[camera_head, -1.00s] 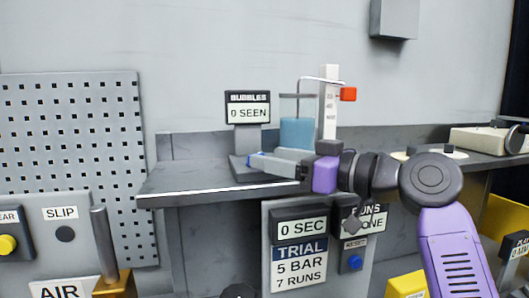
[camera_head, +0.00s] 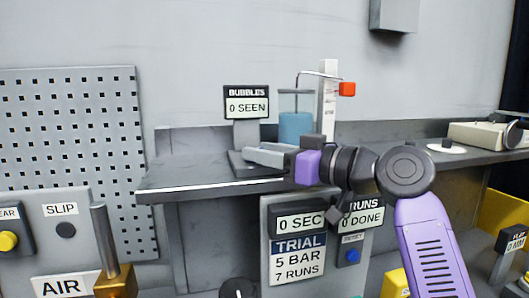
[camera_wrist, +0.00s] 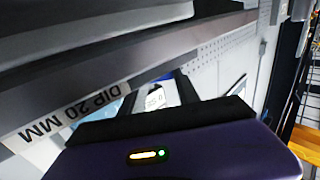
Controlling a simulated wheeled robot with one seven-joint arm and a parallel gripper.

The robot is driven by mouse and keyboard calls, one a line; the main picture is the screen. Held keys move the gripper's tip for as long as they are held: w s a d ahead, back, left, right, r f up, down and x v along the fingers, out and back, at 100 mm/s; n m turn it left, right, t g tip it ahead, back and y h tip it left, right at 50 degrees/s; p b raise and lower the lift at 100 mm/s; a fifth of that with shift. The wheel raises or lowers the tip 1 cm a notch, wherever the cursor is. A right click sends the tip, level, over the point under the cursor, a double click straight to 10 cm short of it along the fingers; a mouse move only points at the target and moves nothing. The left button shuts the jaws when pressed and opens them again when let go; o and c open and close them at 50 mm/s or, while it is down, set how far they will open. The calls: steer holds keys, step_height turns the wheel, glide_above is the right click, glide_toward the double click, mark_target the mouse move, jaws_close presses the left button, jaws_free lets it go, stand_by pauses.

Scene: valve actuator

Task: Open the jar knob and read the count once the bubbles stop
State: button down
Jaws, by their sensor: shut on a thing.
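The jar (camera_head: 296,127) with blue liquid stands on the bench shelf in the head view, under a bent tube from a white upright scale (camera_head: 328,95). My gripper (camera_head: 252,154) is low in front of the jar, by the foot of the bubble counter, pointing left. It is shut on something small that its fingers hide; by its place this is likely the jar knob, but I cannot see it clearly. The bubble counter (camera_head: 246,106) reads 0 SEEN. In the wrist view a DIP 20 MM label (camera_wrist: 70,108) shows at the left.
Below the shelf (camera_head: 205,187) are a 0 SEC timer (camera_head: 299,220), a 0 DONE runs display (camera_head: 360,217) and a blue reset button (camera_head: 352,256). A perforated panel (camera_head: 70,130) is at left. The shelf's left part is clear.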

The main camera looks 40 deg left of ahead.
steer(key=shift+s+t, duration=0.1)
steer(key=shift+t, duration=0.2)
steer(key=m+t, duration=0.1)
steer(key=t, duration=0.1)
steer(key=m+t+h+p, duration=0.1)
steer(key=t, duration=0.1)
steer(key=s+m+t+p, duration=0.1)
steer(key=m, duration=0.1)
steer(key=shift+a+r+t, duration=0.15)
steer(key=shift+t, duration=0.25)
steer(key=m+t+h+p, duration=0.2)
steer(key=t, duration=0.1)
steer(key=shift+s+a, duration=0.1)
steer(key=shift+m+t+h+p, duration=0.3)
steer(key=shift+m+t, duration=0.1)
steer(key=shift+m, duration=0.1)
steer(key=shift+t, duration=0.3)
steer(key=c, duration=0.9)
jaws_free()
